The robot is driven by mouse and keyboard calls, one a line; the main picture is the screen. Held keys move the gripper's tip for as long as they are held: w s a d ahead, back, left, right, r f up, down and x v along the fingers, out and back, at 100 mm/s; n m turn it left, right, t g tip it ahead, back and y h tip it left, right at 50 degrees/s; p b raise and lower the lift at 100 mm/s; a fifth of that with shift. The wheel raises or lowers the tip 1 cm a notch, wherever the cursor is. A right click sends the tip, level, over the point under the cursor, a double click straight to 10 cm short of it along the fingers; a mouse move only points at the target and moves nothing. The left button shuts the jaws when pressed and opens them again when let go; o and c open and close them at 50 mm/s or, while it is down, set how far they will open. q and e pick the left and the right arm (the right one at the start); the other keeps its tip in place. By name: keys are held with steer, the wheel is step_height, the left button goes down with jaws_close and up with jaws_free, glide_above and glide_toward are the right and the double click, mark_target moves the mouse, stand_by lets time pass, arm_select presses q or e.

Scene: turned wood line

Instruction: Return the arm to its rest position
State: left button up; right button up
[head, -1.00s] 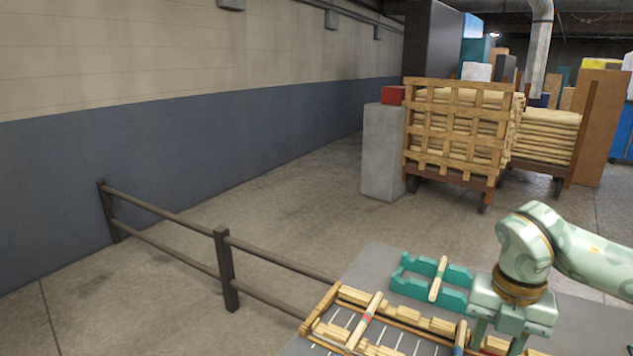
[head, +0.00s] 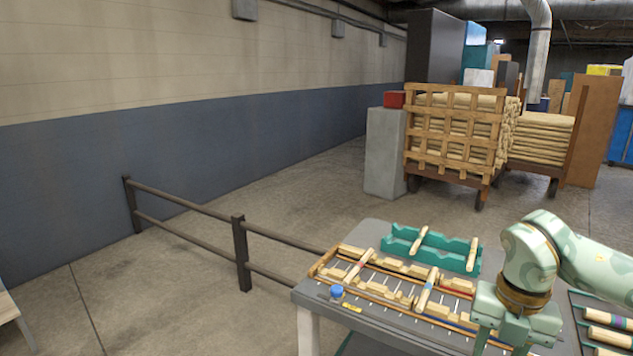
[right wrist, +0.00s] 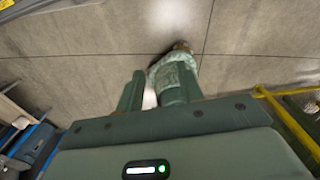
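One arm of mine comes in from the right in the head view, so I take it as my right arm. It is bent, and its gripper (head: 501,343) hangs fingers down, overlapping the near part of the table in the picture. In the right wrist view the gripper's fingers (right wrist: 157,76) stand apart, with grey floor showing between them and nothing held. A mint patterned part, probably my own body, shows beyond the fingers. My left gripper is in neither view.
The grey table (head: 374,234) carries a teal rack (head: 432,249) with wooden rods and a wood-edged tray (head: 318,265) of turned pieces. A dark rail (head: 190,202) stands on the left. A loaded cart (head: 455,135) stands behind. A yellow bar (right wrist: 288,122) crosses the right wrist view's right side.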

steer(key=w+a+f+m+t+y, duration=0.1)
steer(key=w+a+f+y, duration=0.2)
steer(key=a+f+y, duration=0.5)
steer(key=w+a+f+m+y, duration=0.1)
steer(key=w+a+f+y, duration=0.1)
steer(key=a+f+y, duration=0.5)
steer(key=s+d+f+m+t+h, duration=0.1)
steer(key=d+f+m+t+h, duration=0.15)
steer(key=f+m+t, duration=0.4)
steer(key=d+f+m+t+h, duration=0.25)
steer(key=f+m, duration=0.45)
steer(key=f, duration=0.4)
steer(key=s+d+f+m+g+h, duration=0.1)
steer(key=s+d+f+m+h, duration=0.25)
steer(key=s+f, duration=0.7)
steer(key=s+d+f+m+g+h, duration=0.25)
steer(key=s+f+m+h, duration=0.2)
steer(key=s+f, duration=0.55)
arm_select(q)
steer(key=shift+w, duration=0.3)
arm_select(e)
steer(key=s+f+m+g+h, duration=0.1)
steer(key=s+f+g, duration=0.1)
steer(key=s, duration=1.3)
steer(key=s+d+f+m+g+h, duration=0.1)
steer(key=s+f+g, duration=0.2)
steer(key=s, duration=1.2)
steer(key=shift+s+d+m+g, duration=0.15)
steer(key=shift+s+m+g, duration=0.15)
steer(key=shift+g, duration=0.45)
